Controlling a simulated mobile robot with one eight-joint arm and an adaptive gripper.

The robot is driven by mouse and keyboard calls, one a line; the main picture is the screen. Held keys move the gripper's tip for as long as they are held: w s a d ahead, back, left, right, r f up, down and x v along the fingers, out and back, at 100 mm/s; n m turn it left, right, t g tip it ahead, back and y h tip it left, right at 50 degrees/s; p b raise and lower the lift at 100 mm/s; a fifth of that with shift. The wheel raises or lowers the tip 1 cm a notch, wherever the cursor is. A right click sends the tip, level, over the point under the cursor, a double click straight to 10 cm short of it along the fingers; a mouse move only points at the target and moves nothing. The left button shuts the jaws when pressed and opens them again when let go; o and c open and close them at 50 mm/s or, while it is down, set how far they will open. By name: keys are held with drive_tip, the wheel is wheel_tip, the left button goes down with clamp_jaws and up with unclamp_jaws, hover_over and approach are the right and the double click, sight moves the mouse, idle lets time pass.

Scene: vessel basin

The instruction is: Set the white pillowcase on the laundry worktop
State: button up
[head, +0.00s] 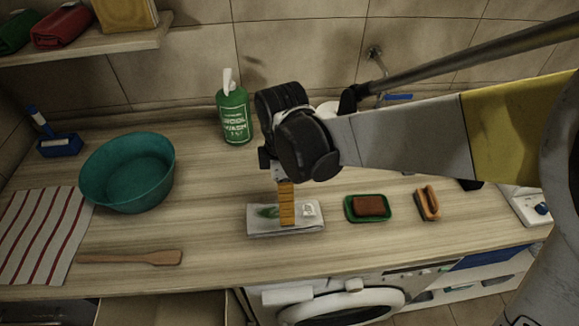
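The white pillowcase (262,227) appears as a flat, folded whitish bundle with a green patch and a small pale label. It appears to lie on the wooden laundry worktop (215,262), near the front edge. My gripper (287,222) points down over the middle of it, and its orange finger covers part of the cloth. The fingers line up in this view, so I cannot tell whether they are open or shut, or whether they grip the cloth.
A teal basin (128,172), a striped cloth (42,232) and a wooden paddle (130,258) are at left. A green wool wash bottle (233,112) stands behind. A soap dish (368,208) and a brush (428,203) lie to the right. A washing machine (340,303) is below.

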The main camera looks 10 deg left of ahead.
drive_tip(key=d+r+m+t+y, duration=0.1)
drive_tip(key=d+r+m+t, duration=0.1)
drive_tip(key=d+r+m, duration=0.4)
drive_tip(key=d+r+m+t, duration=0.1)
drive_tip(key=d+r+m, duration=0.3)
drive_tip(key=d, duration=0.4)
drive_tip(key=s+d+r+m+t+h, duration=0.1)
drive_tip(key=s+d+m+t, duration=0.3)
drive_tip(key=d+m, duration=0.6)
drive_tip(key=shift+s+d+r+m, duration=0.25)
drive_tip(key=shift+s+d+m, duration=0.15)
drive_tip(key=shift+s+d, duration=0.35)
